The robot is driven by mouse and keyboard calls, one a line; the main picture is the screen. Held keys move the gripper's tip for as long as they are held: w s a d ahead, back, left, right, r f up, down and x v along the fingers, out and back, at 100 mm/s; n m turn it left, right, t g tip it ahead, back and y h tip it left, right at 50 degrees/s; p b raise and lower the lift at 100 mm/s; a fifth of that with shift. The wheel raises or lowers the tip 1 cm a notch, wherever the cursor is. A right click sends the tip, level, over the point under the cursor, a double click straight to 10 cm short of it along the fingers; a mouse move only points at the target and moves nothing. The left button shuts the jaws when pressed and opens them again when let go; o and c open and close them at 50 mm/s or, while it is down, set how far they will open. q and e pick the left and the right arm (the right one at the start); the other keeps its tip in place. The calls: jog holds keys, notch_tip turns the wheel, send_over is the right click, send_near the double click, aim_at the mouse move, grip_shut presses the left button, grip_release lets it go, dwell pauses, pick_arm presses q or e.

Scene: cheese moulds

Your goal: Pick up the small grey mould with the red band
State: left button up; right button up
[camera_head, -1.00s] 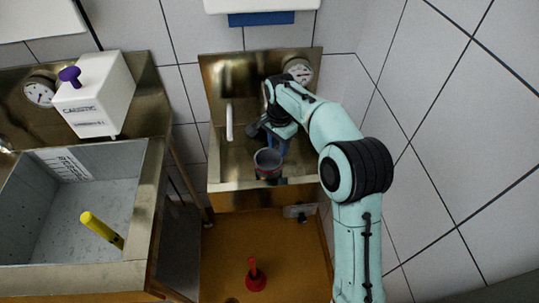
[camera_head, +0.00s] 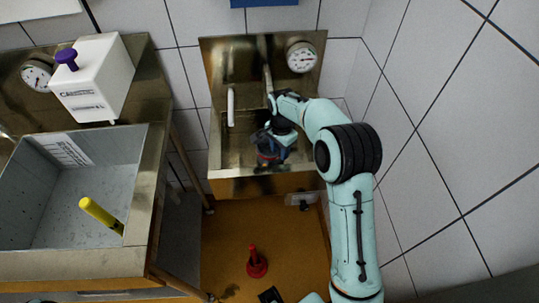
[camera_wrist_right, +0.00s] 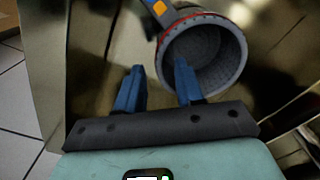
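The small grey mould (camera_wrist_right: 204,52) with a red band around its rim shows in the right wrist view, its hollow mouth facing the camera. In the head view the mould (camera_head: 267,156) is at the front of the steel sink, partly hidden by my right gripper (camera_head: 274,142). In the wrist view my right gripper (camera_wrist_right: 158,88) is open. Its right blue finger overlaps the mould's mouth and its left finger is to the left of the mould. I cannot tell whether either touches it. My left gripper is not in view.
The narrow steel sink (camera_head: 222,188) has a white spout (camera_head: 231,107) and a round gauge (camera_head: 301,57). A larger basin (camera_head: 152,200) holding a yellow-handled tool (camera_head: 101,215) is at left, beneath a white box (camera_head: 97,78). A red plunger (camera_head: 256,262) stands below. A tiled wall is at right.

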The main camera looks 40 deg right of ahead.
notch_tip(320, 180, down, 3)
jog(key=shift+f, duration=0.15)
grip_shut()
jog(key=shift+r, duration=0.2)
